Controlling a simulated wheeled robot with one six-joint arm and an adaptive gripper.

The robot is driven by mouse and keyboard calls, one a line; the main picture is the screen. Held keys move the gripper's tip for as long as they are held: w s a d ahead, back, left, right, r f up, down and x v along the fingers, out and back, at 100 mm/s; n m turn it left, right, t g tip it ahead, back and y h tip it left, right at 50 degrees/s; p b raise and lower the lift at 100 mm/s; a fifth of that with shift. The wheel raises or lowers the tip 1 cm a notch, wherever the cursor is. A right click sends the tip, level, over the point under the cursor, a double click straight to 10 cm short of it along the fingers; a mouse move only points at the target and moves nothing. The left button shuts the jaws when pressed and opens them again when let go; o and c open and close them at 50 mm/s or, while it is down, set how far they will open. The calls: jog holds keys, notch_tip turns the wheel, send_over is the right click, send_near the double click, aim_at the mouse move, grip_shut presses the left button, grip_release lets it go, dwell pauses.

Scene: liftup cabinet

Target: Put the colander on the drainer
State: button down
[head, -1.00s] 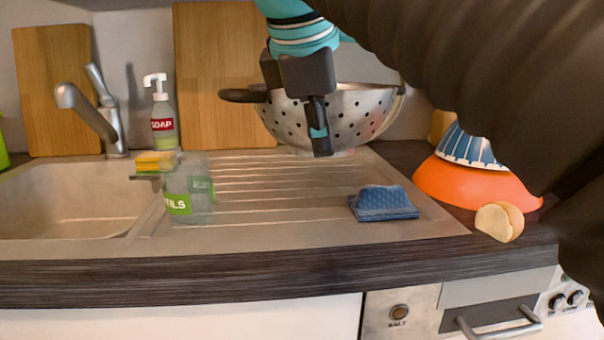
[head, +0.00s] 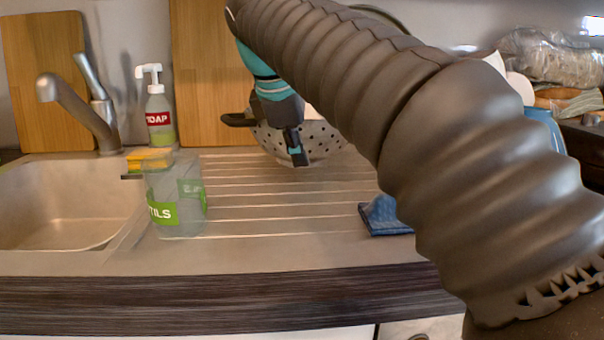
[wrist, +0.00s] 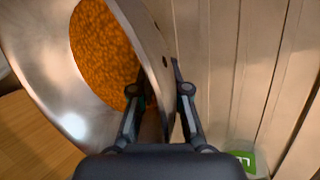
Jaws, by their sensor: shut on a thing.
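The metal colander (head: 322,141) with dark holes and a dark handle is at the back of the ridged steel drainer (head: 250,205) in the head view. My arm hides its right part. I cannot tell whether its base touches the drainer. My gripper (head: 297,155) is at its front side. In the wrist view the fingers of my gripper (wrist: 160,92) are on both sides of the colander's wall (wrist: 146,42), shut on it. The bowl opens to the left there, with an orange speckled area inside. Drainer ridges (wrist: 250,70) show on the right.
A clear utensil holder (head: 176,205) stands at the drainer's left front, near the sink (head: 60,205). A soap bottle (head: 158,112) and tap (head: 85,110) are behind. A blue cloth (head: 385,216) lies at right, partly hidden. The drainer's middle is clear.

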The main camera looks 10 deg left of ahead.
jog(key=shift+w+f+b, duration=0.1)
jog(key=shift+f+b, duration=0.6)
jog(key=shift+f, duration=1.35)
jog(key=c, duration=1.2)
grip_release()
jog(key=shift+o, duration=0.2)
jog(key=p+v, duration=0.3)
jog(key=v, duration=0.9)
